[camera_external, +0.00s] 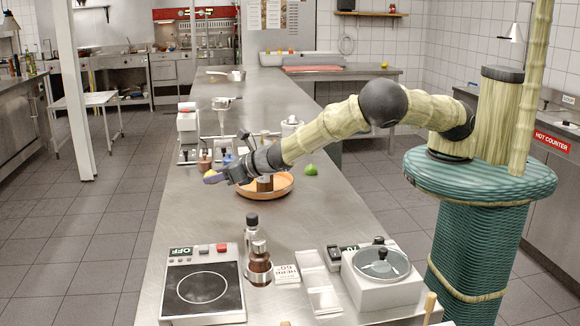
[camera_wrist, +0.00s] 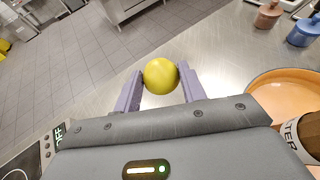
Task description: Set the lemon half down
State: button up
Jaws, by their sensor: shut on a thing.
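The lemon half (camera_wrist: 161,73) is yellow and sits between the two purple fingers of my gripper (camera_wrist: 160,83) in the wrist view. The fingers press on it from both sides. In the external view my gripper (camera_external: 213,177) reaches over the left side of the steel counter (camera_external: 180,228), left of a round orange tray (camera_external: 284,188). A bit of the lemon half (camera_external: 209,173) shows yellow beside the fingers there. Its cut face is not clearly visible. It appears held above the counter, but the exact height is hard to tell.
The orange tray in the wrist view (camera_wrist: 262,82) holds a brown labelled container (camera_wrist: 308,135). A green lime (camera_external: 311,169) lies right of the tray. The counter's left edge is close to my gripper.

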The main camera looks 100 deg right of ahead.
jog(key=p, duration=0.2)
send_over(221, 215)
jog(key=shift+d+f, duration=0.1)
jog(key=shift+f, duration=3)
jog(key=shift+f+p, duration=0.3)
jog(key=shift+f, duration=1.6)
jog(key=shift+f, duration=0.2)
jog(key=o, duration=1)
jog(key=shift+r, duration=0.15)
